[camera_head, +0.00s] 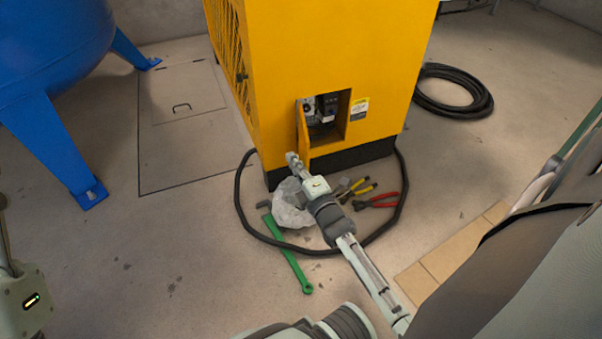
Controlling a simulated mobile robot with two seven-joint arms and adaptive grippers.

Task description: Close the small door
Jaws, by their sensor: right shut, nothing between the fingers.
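The small door (303,131) is a narrow yellow panel low on the front of the yellow cabinet (335,50). It stands open, hinged at the left side of a square opening (331,116) with dark fittings inside. My right gripper (291,158) is shut and empty. It is at the lower left of the door, close to its bottom edge; I cannot tell whether it touches. My left gripper is not in view; a part of my left arm shows at the left edge.
A black hose (240,205) loops on the floor around a clear plastic bag (290,208), red-handled pliers (380,201), yellow-handled tools (357,188) and a green wrench (287,255). A blue tank (50,45) on legs stands left. A coiled hose (478,100) lies right.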

